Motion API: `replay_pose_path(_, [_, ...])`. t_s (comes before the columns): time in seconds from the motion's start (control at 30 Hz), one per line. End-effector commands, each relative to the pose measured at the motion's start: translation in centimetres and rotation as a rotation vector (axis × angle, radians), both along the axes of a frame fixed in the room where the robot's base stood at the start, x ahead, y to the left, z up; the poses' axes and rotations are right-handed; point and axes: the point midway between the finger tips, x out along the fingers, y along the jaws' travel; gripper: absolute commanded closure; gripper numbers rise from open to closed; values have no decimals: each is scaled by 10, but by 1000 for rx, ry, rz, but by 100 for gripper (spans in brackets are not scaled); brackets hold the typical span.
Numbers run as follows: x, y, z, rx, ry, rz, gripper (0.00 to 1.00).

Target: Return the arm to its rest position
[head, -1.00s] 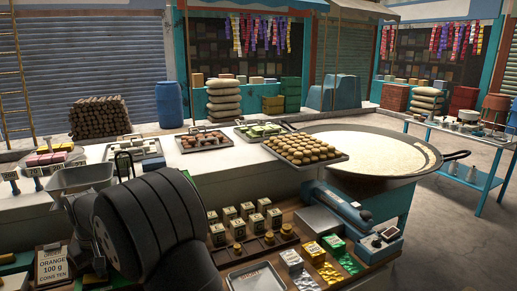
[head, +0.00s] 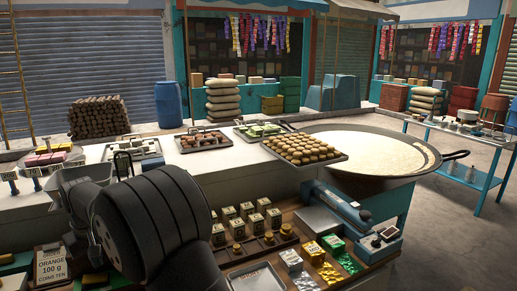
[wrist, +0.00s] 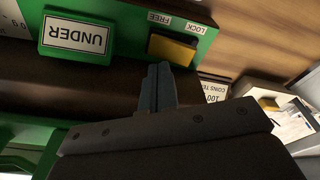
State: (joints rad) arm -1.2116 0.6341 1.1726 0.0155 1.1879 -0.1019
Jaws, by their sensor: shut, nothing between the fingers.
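My gripper (wrist: 160,86) shows in the wrist view with its two fingers pressed together and nothing between them. Just beyond the fingertips in that view is a green panel with a yellow block (wrist: 172,50) beside the words LOCK and FREE. A white UNDER label (wrist: 75,36) is on the green to the left. In the head view my dark arm fills the lower left, and my gripper is hidden there.
A counter tray (head: 262,279) and several small boxes stand right of my arm. A tray of round sweets (head: 335,159) and a wide pan of milk (head: 375,150) are farther back.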

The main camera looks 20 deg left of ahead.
Motion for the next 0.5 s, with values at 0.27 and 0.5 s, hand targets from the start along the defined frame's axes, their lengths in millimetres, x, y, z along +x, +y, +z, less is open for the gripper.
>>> replay_pose_path(0.27, [0, 1, -11, 7, -3, 0, 100])
replay_pose_path(0.5, [0, 1, 37, 9, -2, 0, 100])
